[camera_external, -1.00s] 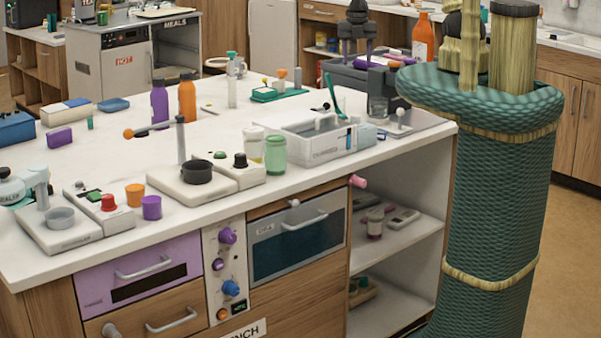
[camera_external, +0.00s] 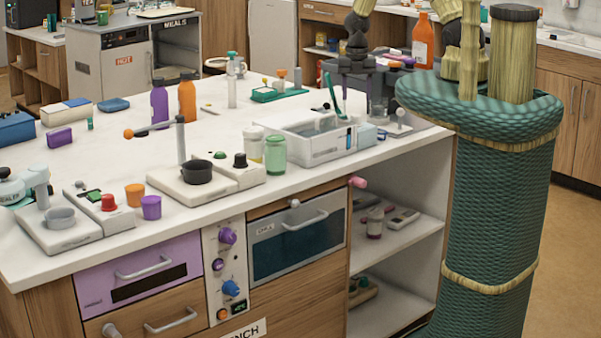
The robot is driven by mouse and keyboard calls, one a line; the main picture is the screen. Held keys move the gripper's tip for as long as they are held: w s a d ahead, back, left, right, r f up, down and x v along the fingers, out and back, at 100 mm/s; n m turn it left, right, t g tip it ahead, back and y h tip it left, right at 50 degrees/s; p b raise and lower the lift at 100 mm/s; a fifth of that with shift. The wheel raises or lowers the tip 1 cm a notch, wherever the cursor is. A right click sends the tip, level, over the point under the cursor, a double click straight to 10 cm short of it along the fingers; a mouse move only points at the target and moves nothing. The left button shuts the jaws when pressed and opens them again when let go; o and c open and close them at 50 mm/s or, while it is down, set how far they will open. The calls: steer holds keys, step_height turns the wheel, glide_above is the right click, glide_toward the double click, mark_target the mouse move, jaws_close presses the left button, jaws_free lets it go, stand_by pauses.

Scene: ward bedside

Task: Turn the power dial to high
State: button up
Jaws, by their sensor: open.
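A narrow white control panel (camera_external: 213,283) is set in the front of the counter, between a purple drawer and the oven. It carries a large purple knob (camera_external: 227,236) at the top, a smaller purple knob (camera_external: 218,264) below it, a blue knob (camera_external: 231,288) and an orange button (camera_external: 222,314). The panel's lettering is too small to read, so I cannot tell which knob is the power dial or its setting. My gripper (camera_external: 354,98) is open, pointing down above the counter's back right, near the white tray. It is well away from the panel and touches no knob.
The oven (camera_external: 297,249) with its bar handle is right of the panel; the purple drawer (camera_external: 138,275) is left. A white tray (camera_external: 318,142), a green jar (camera_external: 275,154) and a black pan (camera_external: 197,172) stand on the counter. The space before the panel looks clear.

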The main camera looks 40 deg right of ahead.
mark_target(356, 115)
step_height(356, 115, down, 7)
steer(key=shift+r+b, duration=0.1)
steer(key=shift+b, duration=0.65)
steer(key=c, duration=1)
